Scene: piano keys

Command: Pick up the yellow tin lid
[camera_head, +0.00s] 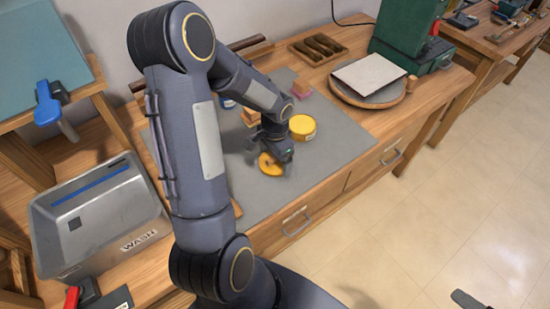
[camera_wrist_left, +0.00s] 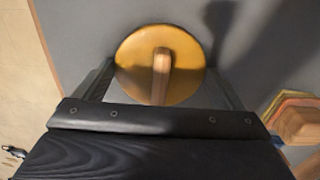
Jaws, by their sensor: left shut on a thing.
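The yellow tin lid (camera_wrist_left: 133,62) is a round disc with a wooden knob in its middle. In the head view the lid (camera_head: 268,165) shows under my left gripper (camera_head: 273,155), over the front part of the grey mat. My left gripper (camera_wrist_left: 160,82) is shut on the lid, with one finger at each side of its rim. A shadow lies on the mat beside it in the wrist view; I cannot tell how high the lid is. A round yellow tin (camera_head: 302,128) stands just behind it to the right. My right gripper is not clearly in view.
The grey mat (camera_head: 335,125) covers the bench. Wooden blocks (camera_head: 250,116) and a pink block (camera_head: 301,88) stand behind the gripper. A pale slab (camera_head: 369,74) lies on a round board at the right. A metal WASH bin (camera_head: 100,215) stands left.

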